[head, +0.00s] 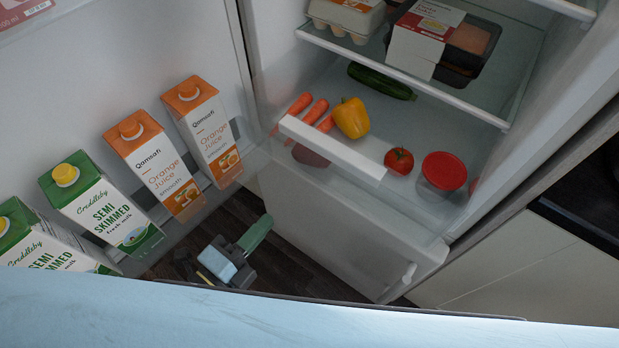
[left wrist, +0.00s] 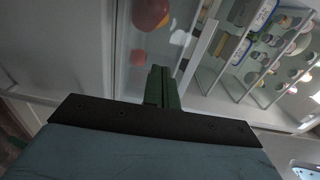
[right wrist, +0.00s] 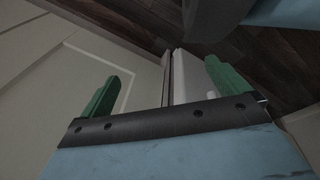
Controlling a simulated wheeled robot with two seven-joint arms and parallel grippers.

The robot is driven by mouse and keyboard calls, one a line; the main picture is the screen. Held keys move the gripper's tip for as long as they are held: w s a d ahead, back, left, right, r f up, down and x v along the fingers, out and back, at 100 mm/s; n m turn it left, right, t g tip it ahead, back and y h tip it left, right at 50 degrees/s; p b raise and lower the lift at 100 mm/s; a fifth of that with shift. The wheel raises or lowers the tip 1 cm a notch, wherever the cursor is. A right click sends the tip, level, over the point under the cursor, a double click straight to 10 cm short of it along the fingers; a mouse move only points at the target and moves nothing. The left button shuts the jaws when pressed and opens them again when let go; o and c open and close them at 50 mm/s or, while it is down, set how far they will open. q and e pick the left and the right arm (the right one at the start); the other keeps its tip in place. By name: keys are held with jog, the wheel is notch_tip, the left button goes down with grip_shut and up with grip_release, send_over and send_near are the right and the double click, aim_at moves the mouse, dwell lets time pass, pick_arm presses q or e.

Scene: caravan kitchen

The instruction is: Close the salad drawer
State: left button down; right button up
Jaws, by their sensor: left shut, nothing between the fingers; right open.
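The salad drawer (head: 332,148) is the clear bin low in the fridge, with a white strip along its front. In the head view it appears to stand partly out; how far is hard to tell. Carrots (head: 318,111) and a yellow pepper (head: 352,118) lie behind the strip. My left gripper (head: 262,226) is shut and empty, below and left of the drawer front, apart from it in the head view. In the left wrist view its green fingers (left wrist: 161,72) point toward a pale strip, probably the drawer's. My right gripper (right wrist: 162,70) is open and empty, facing cabinet panels.
The open fridge door at left carries orange juice cartons (head: 152,163) and milk cartons (head: 100,210). A tomato (head: 399,161) and a red-lidded tub (head: 444,172) sit right of the strip. A glass shelf (head: 400,75) is above. Dark floor (head: 300,270) lies below.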

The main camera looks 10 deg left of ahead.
pick_arm(q)
jog(key=b, duration=0.2)
send_near(319, 161)
jog(key=x, duration=0.5)
jog(key=shift+w+d+f, duration=0.1)
jog(key=shift+x, duration=0.8)
pick_arm(e)
jog(key=w+r, duration=0.4)
jog(key=w, duration=0.1)
jog(key=shift+a+r+t, duration=0.3)
jog(key=shift+a+r, duration=0.05)
jog(key=shift+a, duration=0.1)
pick_arm(q)
jog(key=shift+w, duration=0.1)
